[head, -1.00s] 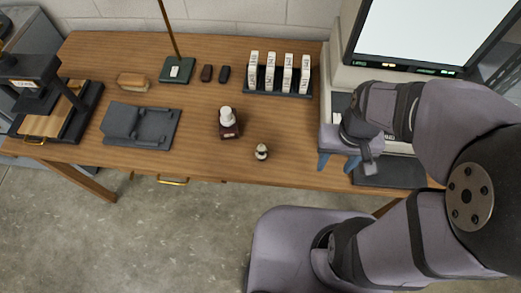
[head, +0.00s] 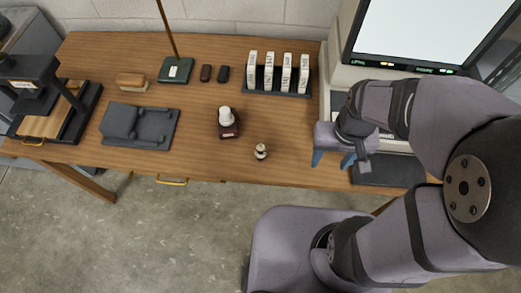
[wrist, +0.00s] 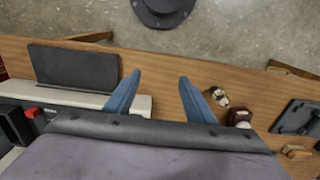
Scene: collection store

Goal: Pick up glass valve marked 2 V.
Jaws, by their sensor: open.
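A small pale piece with a dark base (head: 261,152) stands near the table's front edge. Behind it and to its left, a white rounded piece (head: 226,115) sits on a dark red-brown base (head: 229,131). Either could be the glass valve; no 2 V mark is readable. In the wrist view, the small piece (wrist: 219,97) is just right of the right finger, and the brown base (wrist: 240,117) is beyond it. My gripper (head: 333,161) is open and empty, with blue fingers, right of both pieces. Its fingers also show in the wrist view (wrist: 159,78).
A dark rack (head: 278,92) holds several white labelled boxes at the back. A grey cradle (head: 140,127), a brush (head: 132,81) and a green-based stand (head: 175,70) are left. A screen unit (head: 410,40) and dark pad (head: 388,173) are right. Bare tabletop lies between gripper and small piece.

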